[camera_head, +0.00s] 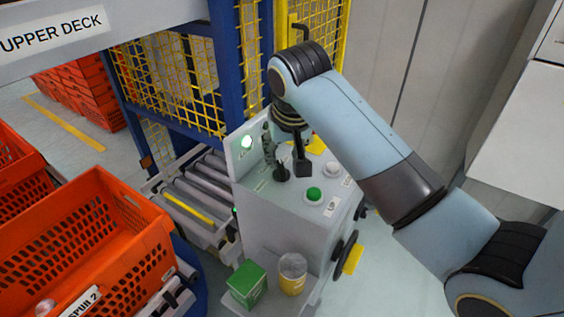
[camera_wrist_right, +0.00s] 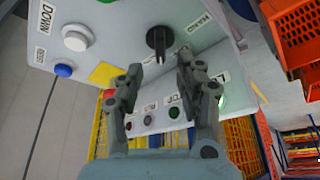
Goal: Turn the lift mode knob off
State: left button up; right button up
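The black lift mode knob (camera_head: 282,173) stands on the sloped top of the grey control box (camera_head: 262,204). In the right wrist view the knob (camera_wrist_right: 158,42) points up and down the picture, with a label reading HAND to its right. My right gripper (camera_head: 286,157) is over the box, its fingers apart. In the right wrist view the right gripper (camera_wrist_right: 160,64) is open, with the knob just beyond and between its fingertips. I cannot tell whether a finger touches it. My left gripper is out of view.
Beside the knob are a green button (camera_head: 314,194) and a white button (camera_head: 332,169). A green box (camera_head: 247,285) and a yellow can (camera_head: 292,274) stand on a low shelf. An orange tote (camera_head: 100,238) is at the left, by a roller conveyor (camera_head: 200,187). Yellow mesh stands behind.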

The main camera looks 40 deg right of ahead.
aim_at(282, 166)
jog(key=x, duration=0.5)
jog(key=shift+w+f+p, duration=0.2)
jog(key=shift+f+p, duration=0.1)
jog(key=shift+f, duration=0.05)
grip_shut()
